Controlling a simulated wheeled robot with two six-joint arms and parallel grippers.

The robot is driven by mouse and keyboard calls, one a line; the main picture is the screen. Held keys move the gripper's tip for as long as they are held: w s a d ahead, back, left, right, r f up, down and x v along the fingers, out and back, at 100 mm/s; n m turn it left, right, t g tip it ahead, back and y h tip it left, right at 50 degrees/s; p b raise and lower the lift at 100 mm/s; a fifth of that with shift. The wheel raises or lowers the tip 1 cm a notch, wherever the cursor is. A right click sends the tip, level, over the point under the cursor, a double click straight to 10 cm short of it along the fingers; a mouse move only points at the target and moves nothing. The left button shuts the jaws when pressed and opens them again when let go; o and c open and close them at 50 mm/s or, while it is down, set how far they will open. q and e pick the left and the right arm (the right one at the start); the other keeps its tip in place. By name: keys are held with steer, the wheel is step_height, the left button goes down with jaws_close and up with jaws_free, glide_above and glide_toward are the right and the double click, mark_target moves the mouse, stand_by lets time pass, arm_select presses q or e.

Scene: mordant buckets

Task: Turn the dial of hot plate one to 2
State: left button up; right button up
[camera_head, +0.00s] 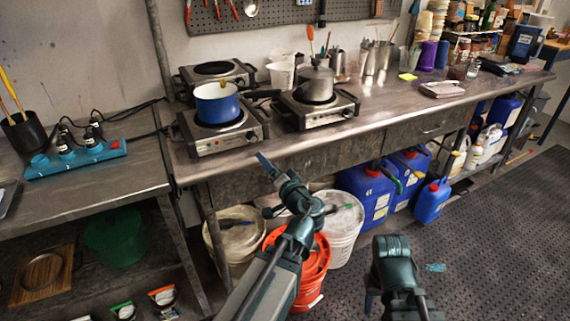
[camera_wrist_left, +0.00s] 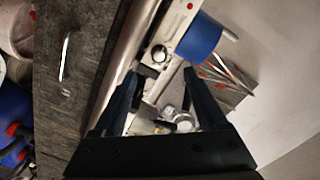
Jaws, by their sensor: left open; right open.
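Three hot plates stand on the steel bench: the front left one (camera_head: 205,146) under a blue pot (camera_head: 217,106), an empty one (camera_head: 244,74) behind it, and a right one (camera_head: 322,120) under a steel pot (camera_head: 316,84). I cannot tell by marking which is hot plate one. The front left plate has a round dial (camera_head: 249,135); a dial beside the blue pot shows in the left wrist view (camera_wrist_left: 160,54). Its setting is unreadable. My left gripper (camera_head: 267,186) is open and empty, before the bench front, apart from the dial. My right gripper (camera_head: 371,292) is low, partly hidden.
A left bench holds a blue power strip (camera_head: 76,160). Under the main bench are white buckets (camera_head: 340,228), an orange bucket (camera_head: 312,268) and blue canisters (camera_head: 368,192). A drawer (camera_head: 425,130) is in the bench front. The dark floor mat (camera_head: 490,235) at right is largely clear.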

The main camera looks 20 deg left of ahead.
mark_target(254, 140)
arm_select(q)
steer(key=x, duration=0.9)
steer(key=w+x, duration=0.1)
steer(key=x, duration=0.3)
steer(key=shift+w+d+r, duration=0.1)
steer(key=shift+d+r, duration=0.15)
steer(key=shift+c, duration=0.2)
jaws_close()
